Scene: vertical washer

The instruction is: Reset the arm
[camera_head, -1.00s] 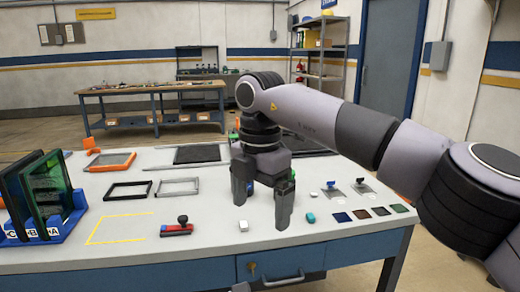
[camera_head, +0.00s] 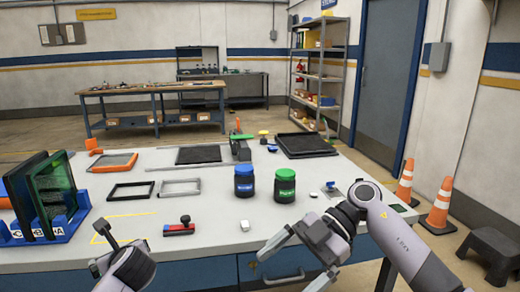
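My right arm comes in from the right and is drawn back low over the table's front edge. My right gripper (camera_head: 285,272) points to the left with its two fingers spread apart and nothing between them. My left gripper (camera_head: 98,247) shows at the bottom left, near the front edge of the table. Its fingers look spread and hold nothing that I can see. The rest of the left arm is out of the picture.
On the white table (camera_head: 215,215) stand a blue-lidded jar (camera_head: 244,182) and a green-lidded jar (camera_head: 285,187). A red tool (camera_head: 179,229) and small white block (camera_head: 245,225) lie in front. A blue rack (camera_head: 62,226) with panels stands left. Orange cones (camera_head: 440,207) stand right.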

